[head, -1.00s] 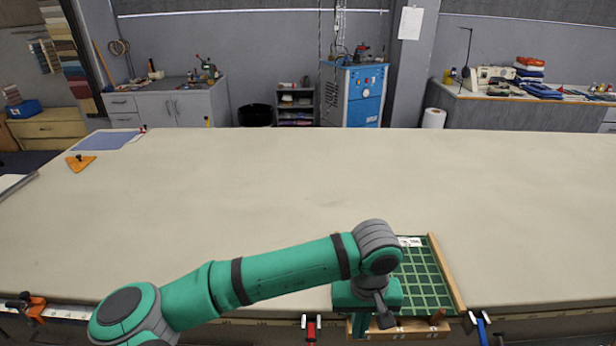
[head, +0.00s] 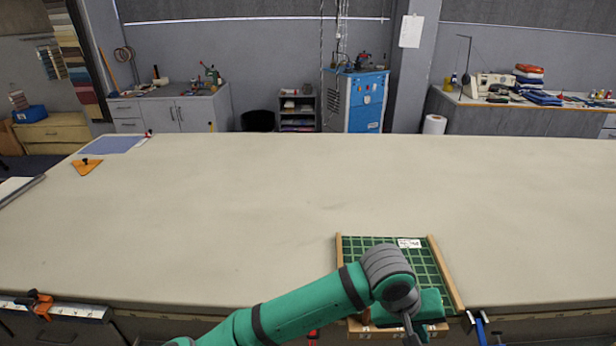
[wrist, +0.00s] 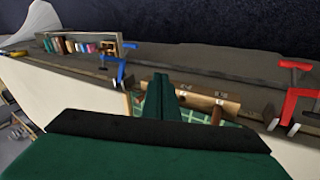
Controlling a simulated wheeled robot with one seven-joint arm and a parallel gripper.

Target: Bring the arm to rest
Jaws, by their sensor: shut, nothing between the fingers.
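My gripper (wrist: 163,92) is shut and empty in the wrist view, its two green fingers together. In the head view my green arm reaches in from the bottom edge, and its wrist hangs over the near part of a green gridded board with wooden side rails (head: 437,262). The fingers are mostly hidden there behind the wrist. In the wrist view the board's wooden front piece (wrist: 222,102) shows just behind the fingers; I cannot tell the gap between them.
The long cloth table (head: 250,200) is broadly clear. An orange triangular tool (head: 86,167) and a blue sheet (head: 112,144) lie at the far left. An orange clamp (head: 40,304) and a blue clamp (head: 480,325) grip the front edge.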

